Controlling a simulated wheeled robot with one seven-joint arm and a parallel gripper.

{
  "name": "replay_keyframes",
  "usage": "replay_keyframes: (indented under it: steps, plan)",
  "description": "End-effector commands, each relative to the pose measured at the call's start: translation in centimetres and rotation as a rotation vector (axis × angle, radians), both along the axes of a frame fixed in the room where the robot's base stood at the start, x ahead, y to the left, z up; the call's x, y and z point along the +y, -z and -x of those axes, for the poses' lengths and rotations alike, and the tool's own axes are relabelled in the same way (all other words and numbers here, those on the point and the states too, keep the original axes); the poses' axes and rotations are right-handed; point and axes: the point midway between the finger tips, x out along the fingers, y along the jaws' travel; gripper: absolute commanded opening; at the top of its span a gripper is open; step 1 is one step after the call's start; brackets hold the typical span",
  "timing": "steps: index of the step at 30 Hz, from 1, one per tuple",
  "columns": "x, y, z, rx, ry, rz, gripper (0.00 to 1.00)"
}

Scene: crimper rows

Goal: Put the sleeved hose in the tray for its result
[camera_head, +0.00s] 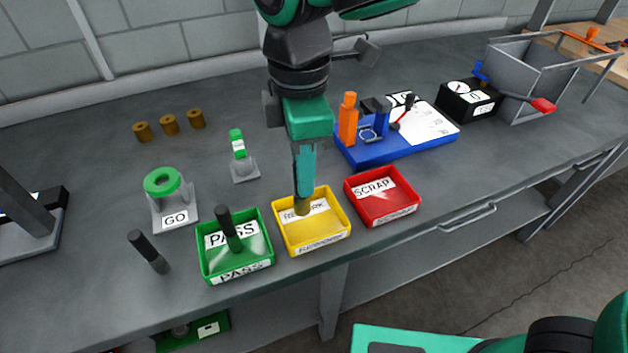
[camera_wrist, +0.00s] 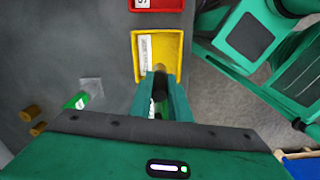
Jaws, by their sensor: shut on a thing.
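My gripper (camera_head: 304,182) is shut on the sleeved hose (camera_head: 302,208), pointing straight down over the yellow REWORK tray (camera_head: 284,238). The hose's brown, brass-like lower end shows below the fingers, inside the tray's outline; whether it touches the floor I cannot tell. Most of the hose is hidden by the fingers. In the wrist view the yellow tray (camera_wrist: 172,48) lies just beyond my gripper (camera_wrist: 160,80), and a dark end of the hose (camera_wrist: 160,70) shows between the fingers. The green PASS tray (camera_head: 236,266) holds an upright dark hose (camera_head: 229,230). The red SCRAP tray (camera_head: 405,188) looks empty.
A grey GO gauge with a green ring (camera_head: 165,183) and a green-topped fixture (camera_head: 240,158) stand behind the trays. Another dark hose (camera_head: 148,252) stands left of the green tray. A blue tool board (camera_head: 370,155) lies right.

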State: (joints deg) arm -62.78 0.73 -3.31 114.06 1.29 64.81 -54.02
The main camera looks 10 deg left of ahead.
Motion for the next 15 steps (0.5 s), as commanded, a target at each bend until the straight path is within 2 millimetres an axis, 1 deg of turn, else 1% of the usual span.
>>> replay_keyframes:
  steps: [3, 8, 12, 15]
  plan:
    - [-0.7, 0.8, -1.1, 0.0, 0.001, 0.0, 0.0]
    - [-0.9, 1.6, -1.4, 0.0, -0.003, 0.0, 0.0]
    - [-1.0, 3.5, -1.4, 0.001, -0.003, 0.003, 0.0]
    - [-0.9, 4.6, -1.4, 0.001, -0.003, 0.002, 0.0]
